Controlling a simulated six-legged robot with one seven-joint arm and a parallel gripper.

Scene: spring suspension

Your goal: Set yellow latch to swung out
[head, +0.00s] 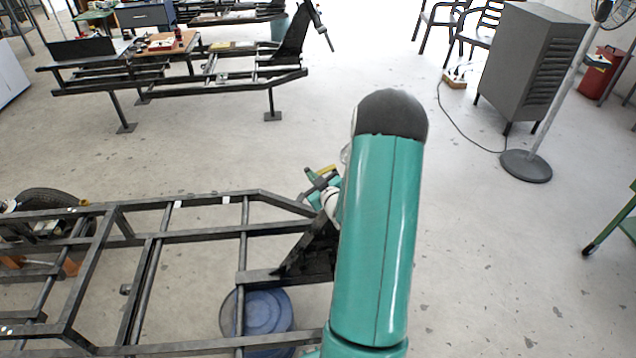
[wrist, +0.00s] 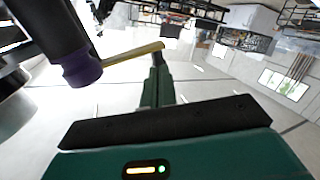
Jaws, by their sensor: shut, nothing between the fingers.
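The yellow latch (wrist: 132,54) is a thin bar in the wrist view. It runs from beside a dark cylinder with a purple end (wrist: 82,66) toward the upper right. My gripper (wrist: 158,58) is shut and empty, its narrow tip at the latch's free end. I cannot tell whether they touch. In the head view a small yellow piece, seemingly the latch (head: 327,170), shows just left of my teal arm. My arm hides much of that spot, and the gripper's fingers are not clear there.
A black metal frame (head: 245,240) fills the lower left, with a blue round container (head: 262,315) under it. Another frame (head: 190,88) stands at the back left. A grey cabinet (head: 530,60) and a fan stand (head: 526,165) are at the right. The floor between is mostly clear.

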